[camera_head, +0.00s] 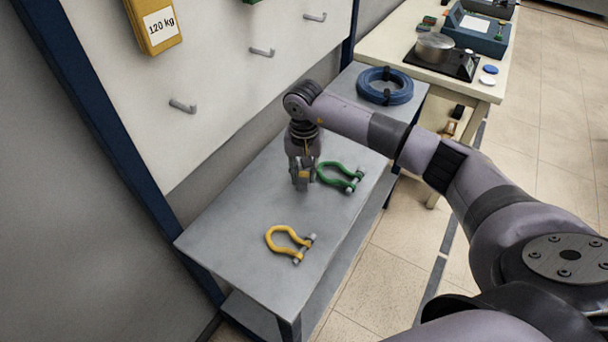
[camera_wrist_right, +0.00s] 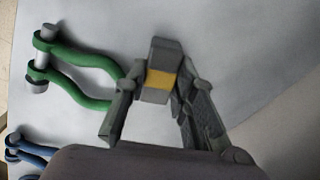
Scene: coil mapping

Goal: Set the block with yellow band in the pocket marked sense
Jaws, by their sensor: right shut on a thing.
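The block with yellow band (camera_wrist_right: 161,78) is dark grey with a yellow stripe around its middle. It sits between the fingers of my right gripper (camera_head: 302,180), which is shut on it. In the right wrist view the fingers (camera_wrist_right: 160,115) close on it from both sides. The gripper points down over the grey bench (camera_head: 240,230), beside a green shackle (camera_head: 342,177). I cannot tell whether the block touches the bench. No pocket marked sense shows in either view. My left gripper is not in view.
A yellow shackle (camera_head: 287,242) lies nearer on the bench. A blue coil (camera_head: 385,87) lies at its far end. A blue shackle-like part (camera_wrist_right: 28,150) shows in the wrist view. A board with hooks (camera_head: 262,51) stands behind. A scale (camera_head: 441,62) stands on the far table.

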